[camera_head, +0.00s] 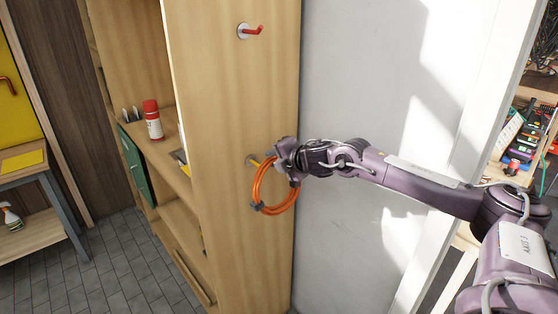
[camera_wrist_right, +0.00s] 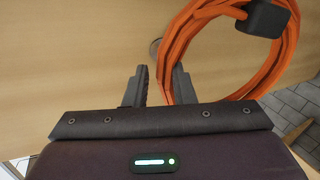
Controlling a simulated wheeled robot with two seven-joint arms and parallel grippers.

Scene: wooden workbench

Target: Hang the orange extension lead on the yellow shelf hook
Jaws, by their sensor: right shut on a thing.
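My right gripper (camera_head: 279,160) is shut on the top of the ring. In the right wrist view the lead (camera_wrist_right: 172,50) runs down by the fingers (camera_wrist_right: 162,80), with a black block on the coil. The yellow hook (camera_head: 255,162) shows on its round plate at the ring's upper left. In the wrist view only the plate's edge (camera_wrist_right: 154,48) shows. I cannot tell whether the ring is around the hook or in front of it.
A red hook (camera_head: 252,31) sits higher on the same shelf side panel (camera_head: 235,100). A red and white can (camera_head: 152,120) stands on a shelf to the left. A white wall (camera_head: 350,90) is right of the panel. Tiled floor is below.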

